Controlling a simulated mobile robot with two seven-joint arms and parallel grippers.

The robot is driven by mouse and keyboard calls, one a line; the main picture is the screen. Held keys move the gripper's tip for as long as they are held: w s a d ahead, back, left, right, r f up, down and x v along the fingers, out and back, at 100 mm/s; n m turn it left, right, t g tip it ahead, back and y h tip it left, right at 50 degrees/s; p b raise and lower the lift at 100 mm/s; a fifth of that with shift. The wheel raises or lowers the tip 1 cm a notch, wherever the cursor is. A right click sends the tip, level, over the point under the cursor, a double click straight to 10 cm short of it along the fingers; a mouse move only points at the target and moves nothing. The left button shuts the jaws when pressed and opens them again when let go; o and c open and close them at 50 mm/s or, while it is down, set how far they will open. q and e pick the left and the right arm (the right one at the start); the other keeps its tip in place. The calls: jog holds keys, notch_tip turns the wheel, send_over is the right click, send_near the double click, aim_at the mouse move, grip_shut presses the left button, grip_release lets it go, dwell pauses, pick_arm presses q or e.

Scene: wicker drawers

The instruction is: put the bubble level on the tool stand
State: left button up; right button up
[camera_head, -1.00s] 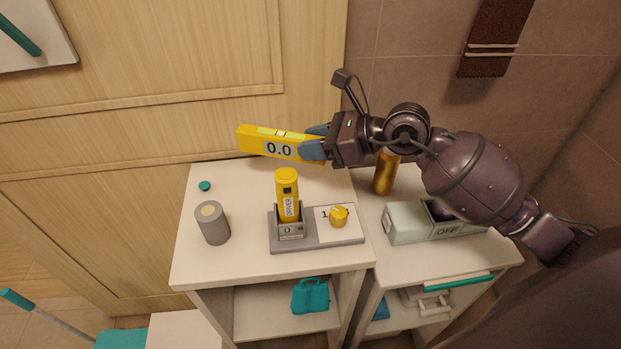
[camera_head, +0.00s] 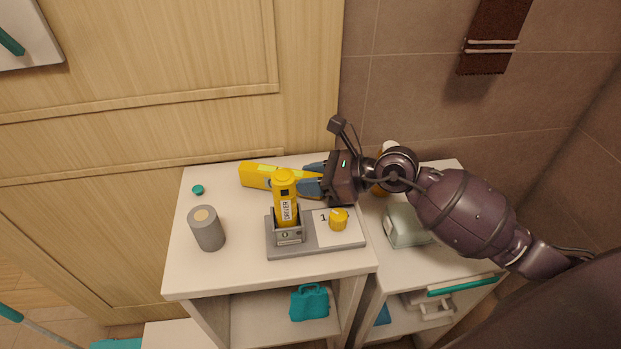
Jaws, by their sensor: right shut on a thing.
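The yellow bubble level (camera_head: 257,174) is held by my right gripper (camera_head: 306,182), whose blue-grey fingers are shut on its right end. It lies lengthwise to the left of the gripper, behind the yellow driver (camera_head: 285,187), which hides part of it. Whether the level touches the table top I cannot tell. The grey tool stand (camera_head: 311,244) is on the white table, in front of the gripper. The driver stands upright in the stand's left holder. A small yellow knob-like piece (camera_head: 339,219) sits on the white plate marked 1 on the right. My left gripper is not in view.
A grey cylinder (camera_head: 207,229) and a small teal cap (camera_head: 198,190) are on the table's left side. A pale green box (camera_head: 402,228) stands on the right cabinet, partly under my right arm. A teal case (camera_head: 309,302) is on the shelf below.

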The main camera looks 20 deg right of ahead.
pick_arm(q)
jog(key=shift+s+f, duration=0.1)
pick_arm(e)
jog(key=shift+f, duration=0.15)
jog(key=o, duration=0.9)
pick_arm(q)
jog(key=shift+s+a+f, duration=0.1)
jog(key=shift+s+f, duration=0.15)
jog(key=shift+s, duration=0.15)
pick_arm(e)
jog(key=shift+o, duration=0.5)
jog(key=shift+r, duration=0.25)
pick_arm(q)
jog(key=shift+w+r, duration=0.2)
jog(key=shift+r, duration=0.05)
pick_arm(e)
jog(key=v, duration=1.2)
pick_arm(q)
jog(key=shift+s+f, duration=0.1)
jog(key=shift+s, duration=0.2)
